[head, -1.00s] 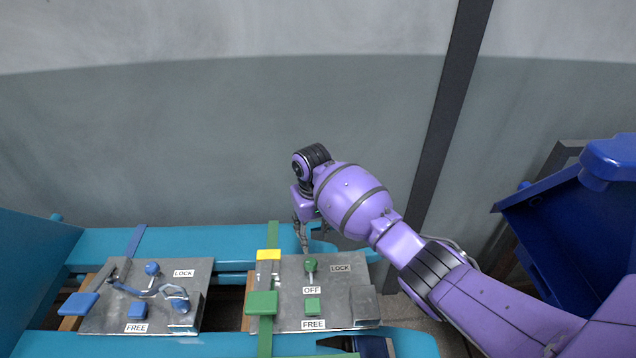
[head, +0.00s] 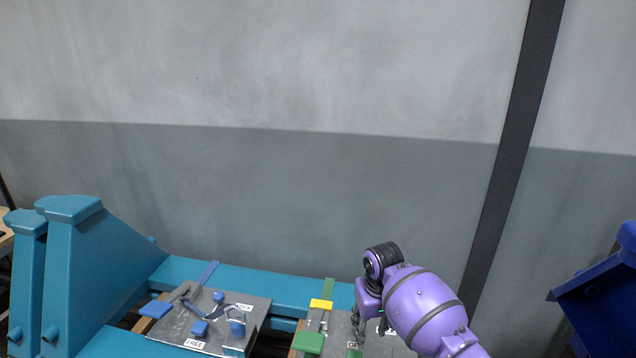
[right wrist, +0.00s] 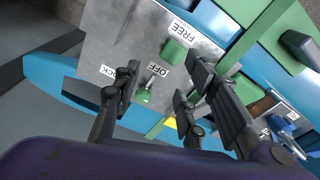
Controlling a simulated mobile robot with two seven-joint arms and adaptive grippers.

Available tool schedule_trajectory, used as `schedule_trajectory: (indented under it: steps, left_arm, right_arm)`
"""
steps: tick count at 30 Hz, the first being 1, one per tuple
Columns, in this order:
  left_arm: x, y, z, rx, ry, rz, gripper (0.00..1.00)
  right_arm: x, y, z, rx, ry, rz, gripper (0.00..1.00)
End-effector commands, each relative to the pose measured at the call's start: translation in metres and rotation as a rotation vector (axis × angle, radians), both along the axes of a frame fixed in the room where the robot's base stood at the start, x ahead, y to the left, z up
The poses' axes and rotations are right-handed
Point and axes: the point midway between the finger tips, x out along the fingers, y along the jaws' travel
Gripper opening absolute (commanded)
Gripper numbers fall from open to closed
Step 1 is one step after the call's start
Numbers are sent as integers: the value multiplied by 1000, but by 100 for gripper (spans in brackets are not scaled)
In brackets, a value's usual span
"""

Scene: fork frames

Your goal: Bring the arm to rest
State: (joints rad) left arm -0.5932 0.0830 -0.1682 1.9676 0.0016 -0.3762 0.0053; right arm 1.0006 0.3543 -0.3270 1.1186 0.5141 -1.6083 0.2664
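My right arm is purple and comes in from the lower right of the head view. Its dark gripper (head: 356,338) points down over the right-hand grey panel (head: 340,325). In the right wrist view the gripper (right wrist: 158,86) is open, with its fingers spread apart over the panel (right wrist: 130,35). A green knob (right wrist: 143,96) with a metal stem shows between the fingers, beside the OFF label. I cannot tell whether the fingers touch it. A green square button (right wrist: 174,51) sits by the FREE label. My left gripper is not in view.
A left-hand panel (head: 170,330) with blue knobs and levers is mounted on the teal frame (head: 290,285). A yellow block (head: 321,304) and a green block (head: 308,343) sit beside the right panel. A blue bin (head: 605,300) stands far right. The wall is behind.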

Motion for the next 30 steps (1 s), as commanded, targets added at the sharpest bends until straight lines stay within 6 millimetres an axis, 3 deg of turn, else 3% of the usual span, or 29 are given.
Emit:
schedule_trajectory:
  steps: [1,3,6,10,14,20,26,30]
  left_arm:
    - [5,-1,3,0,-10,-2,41]
    - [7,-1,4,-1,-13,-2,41]
    - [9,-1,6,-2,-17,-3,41]
    - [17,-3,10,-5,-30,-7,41]
    - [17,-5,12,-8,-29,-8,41]
    - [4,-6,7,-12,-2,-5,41]
    - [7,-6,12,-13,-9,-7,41]
    - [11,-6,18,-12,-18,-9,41]
  right_arm:
    - [20,7,12,13,-87,26,39]
    - [41,18,27,30,-193,59,39]
    - [62,35,40,61,-345,110,39]
    - [62,50,36,103,-511,161,39]
    - [45,56,25,137,-636,187,39]
    - [-14,50,-1,177,-804,191,39]
    - [-106,25,-24,178,-921,143,39]
    - [-179,0,-39,153,-946,88,39]
